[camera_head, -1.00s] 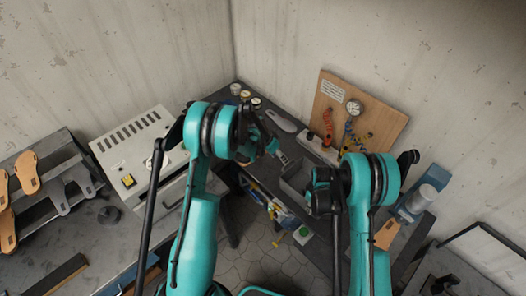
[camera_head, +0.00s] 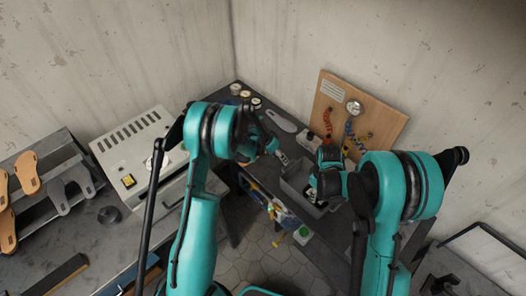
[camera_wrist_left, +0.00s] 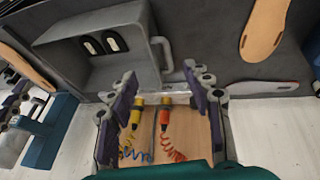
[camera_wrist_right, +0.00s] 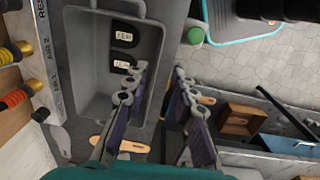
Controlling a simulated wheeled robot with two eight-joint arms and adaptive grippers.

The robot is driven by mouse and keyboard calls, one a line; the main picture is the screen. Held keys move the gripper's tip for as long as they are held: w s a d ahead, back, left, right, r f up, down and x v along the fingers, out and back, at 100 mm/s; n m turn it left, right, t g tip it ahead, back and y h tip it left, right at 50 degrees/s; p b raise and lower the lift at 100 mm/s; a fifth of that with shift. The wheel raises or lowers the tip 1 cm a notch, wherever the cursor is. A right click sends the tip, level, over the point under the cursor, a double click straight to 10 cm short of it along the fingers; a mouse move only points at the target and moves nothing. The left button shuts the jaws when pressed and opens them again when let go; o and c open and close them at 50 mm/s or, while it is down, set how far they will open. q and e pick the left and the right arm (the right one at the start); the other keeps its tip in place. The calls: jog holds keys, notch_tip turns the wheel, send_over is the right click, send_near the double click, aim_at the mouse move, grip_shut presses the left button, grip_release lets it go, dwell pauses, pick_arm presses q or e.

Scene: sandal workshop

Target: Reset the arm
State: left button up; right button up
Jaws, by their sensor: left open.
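My left gripper (camera_head: 280,154) is over the back of the dark bench in the head view. In the left wrist view its fingers (camera_wrist_left: 160,78) are wide apart with nothing held; a yellow and a red tool with coiled cords on the board show beyond them. My right gripper (camera_head: 322,192) is over the grey bin (camera_head: 291,191), partly hidden by its own wrist. In the right wrist view its fingers (camera_wrist_right: 160,72) are apart and empty, near the bin's edge (camera_wrist_right: 85,62). Two black pieces with white labels (camera_wrist_right: 124,36) lie in the bin.
A wooden tool board (camera_head: 388,122) with a gauge leans on the wall. A white machine (camera_head: 128,140) and a rack of sandal soles (camera_head: 30,172) stand left. A green-capped container (camera_head: 302,235) is near the bench front. Tiled floor is open between the benches.

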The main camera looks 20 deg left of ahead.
jog(key=shift+d, duration=0.1)
pick_arm(q)
jog(key=s+r+n+t+y+b, duration=0.25)
jog(key=s+r+b, duration=0.35)
jog(key=s+b, duration=0.9)
pick_arm(e)
jog(key=s+d+r+m+t+b, duration=0.2)
jog(key=s+d+r+m+t, duration=0.15)
jog(key=s+d+m, duration=0.4)
pick_arm(q)
jog(key=s+f+n+t+b, duration=0.1)
jog(key=s+f+b, duration=0.3)
jog(key=s+b, duration=0.2)
jog(key=s+a+f+n+y+b, duration=0.1)
jog(key=s+f+n+b, duration=0.1)
jog(key=s+f+b, duration=0.3)
jog(key=s+b, duration=0.1)
jog(key=s, duration=0.3)
jog(key=shift+a+f+t+b, duration=0.15)
jog(key=shift+a+t+b, duration=0.1)
jog(key=shift+t+b, duration=0.1)
pick_arm(e)
jog(key=s+d+f+m+t, duration=0.3)
jog(key=s+d+f+m, duration=0.2)
jog(key=s+d+f, duration=0.2)
jog(key=s, duration=0.2)
jog(key=shift+s+d+f, duration=0.3)
jog(key=shift+s+d, duration=0.05)
